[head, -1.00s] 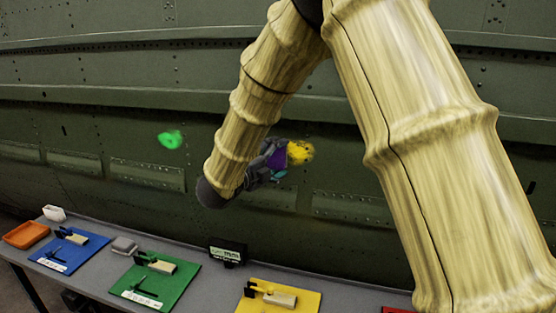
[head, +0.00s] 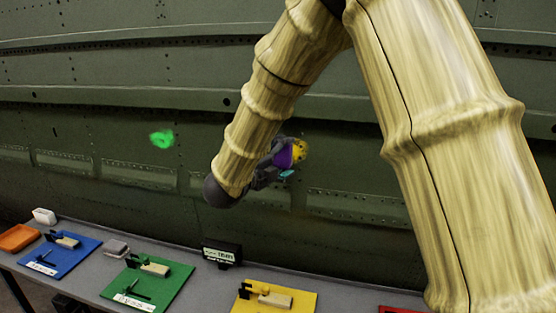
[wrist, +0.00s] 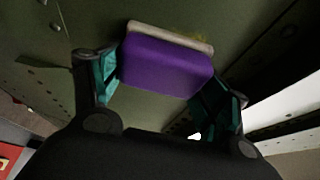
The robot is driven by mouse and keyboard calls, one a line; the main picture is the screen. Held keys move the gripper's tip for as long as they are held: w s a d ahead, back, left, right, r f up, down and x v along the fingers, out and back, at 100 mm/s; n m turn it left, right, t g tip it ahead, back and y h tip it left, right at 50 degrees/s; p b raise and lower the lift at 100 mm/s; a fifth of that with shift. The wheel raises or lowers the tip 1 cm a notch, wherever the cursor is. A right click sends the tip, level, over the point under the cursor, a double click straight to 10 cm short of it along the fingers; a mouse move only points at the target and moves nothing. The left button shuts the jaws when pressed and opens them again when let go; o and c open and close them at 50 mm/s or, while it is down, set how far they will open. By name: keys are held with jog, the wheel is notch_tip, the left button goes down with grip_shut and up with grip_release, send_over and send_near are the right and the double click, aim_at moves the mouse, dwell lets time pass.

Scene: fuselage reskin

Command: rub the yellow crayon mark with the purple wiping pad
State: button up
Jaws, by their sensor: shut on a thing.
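The purple wiping pad (wrist: 165,68) is held between the teal-tipped fingers of my gripper (wrist: 158,80) in the wrist view. Its pale face (wrist: 170,36) is turned to the green fuselage skin and appears at or very near it; exact contact is hard to tell. In the head view the purple pad (head: 283,157) is at the end of my arm, partly hidden by my gripper (head: 272,168). The yellow crayon mark (head: 301,150) shows just right of the pad, partly covered by it.
A green mark (head: 161,139) is on the fuselage (head: 60,120) to the left. Below, a grey bench (head: 190,271) carries blue (head: 66,253), green (head: 148,286) and yellow (head: 290,297) boards, an orange tray (head: 18,238) and a small black sign (head: 222,252).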

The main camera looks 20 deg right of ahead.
aim_at(305, 152)
jog(key=shift+s+d+b, duration=0.5)
jog(key=shift+d, duration=0.35)
jog(key=shift+s+d+b, duration=0.45)
jog(key=shift+s+d, duration=0.05)
jog(key=shift+d, duration=0.3)
jog(key=shift+s+d+b, duration=0.5)
jog(key=shift+s+d, duration=0.05)
jog(key=shift+d, duration=0.2)
jog(key=shift+s+d+b, duration=0.45)
jog(key=shift+s+d, duration=0.05)
jog(key=shift+d, duration=0.2)
jog(key=shift+a, duration=0.1)
jog(key=shift+w+a+b, duration=0.45)
jog(key=shift+w+a, duration=0.25)
jog(key=shift+a, duration=0.25)
jog(key=shift+w+a+b, duration=0.45)
jog(key=shift+w+a, duration=0.25)
jog(key=shift+a, duration=0.25)
jog(key=shift+w+a+b, duration=0.45)
jog(key=shift+w+a, duration=0.25)
jog(key=shift+a, duration=0.25)
jog(key=shift+w+a+b, duration=0.4)
jog(key=shift+w+a, duration=0.1)
jog(key=shift+a, duration=0.3)
jog(key=shift+w+a+b, duration=0.4)
jog(key=shift+w+a, duration=0.05)
jog(key=shift+a, duration=0.3)
jog(key=shift+s+d, duration=0.1)
jog(key=shift+d, duration=0.05)
